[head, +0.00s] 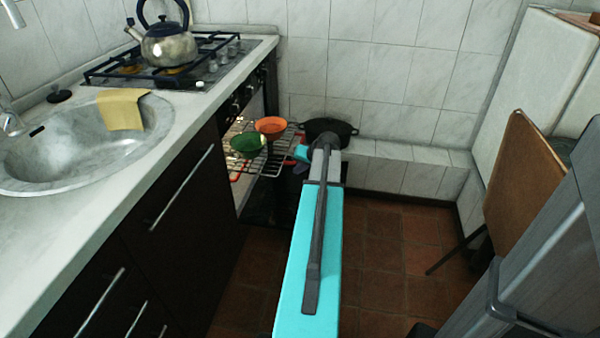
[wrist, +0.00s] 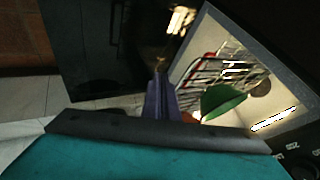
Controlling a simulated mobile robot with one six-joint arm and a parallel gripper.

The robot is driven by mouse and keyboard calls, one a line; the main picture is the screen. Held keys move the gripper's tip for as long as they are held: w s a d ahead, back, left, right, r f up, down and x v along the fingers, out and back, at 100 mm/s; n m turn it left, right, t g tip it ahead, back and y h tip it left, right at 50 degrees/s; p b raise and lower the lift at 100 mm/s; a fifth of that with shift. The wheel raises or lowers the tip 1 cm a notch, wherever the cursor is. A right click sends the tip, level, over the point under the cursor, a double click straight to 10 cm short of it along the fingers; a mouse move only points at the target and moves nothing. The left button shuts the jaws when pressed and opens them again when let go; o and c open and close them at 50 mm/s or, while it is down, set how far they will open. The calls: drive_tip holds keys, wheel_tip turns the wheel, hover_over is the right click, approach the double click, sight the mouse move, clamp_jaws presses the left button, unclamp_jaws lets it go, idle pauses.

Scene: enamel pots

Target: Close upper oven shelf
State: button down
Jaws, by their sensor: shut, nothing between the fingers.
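The oven (head: 243,112) under the hob stands open, with its dark door (head: 268,205) lowered. Wire shelves (head: 248,174) with red parts stick out of the lit oven. A green bowl (head: 247,144) and an orange bowl (head: 270,125) sit at the shelves. My arm hides part of the area, and I cannot clearly separate the upper shelf from the lower. My gripper (head: 291,172) is just right of the shelves, mostly hidden by my arm. In the wrist view its fingers (wrist: 160,98) are shut and empty, with the shelves (wrist: 215,72) and green bowl (wrist: 222,100) to their right.
A black pot (head: 330,130) stands on the tiled ledge behind my arm. A kettle (head: 168,45) is on the hob. The counter with the sink (head: 70,150) and dark cabinets runs along the left. A brown chair (head: 530,180) stands right. Tiled floor (head: 385,260) is clear between.

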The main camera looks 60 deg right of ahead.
drive_tip(key=w, duration=0.3)
drive_tip(key=w+a+f, duration=0.1)
drive_tip(key=shift+w+b, duration=0.3)
drive_tip(key=shift+b, duration=0.05)
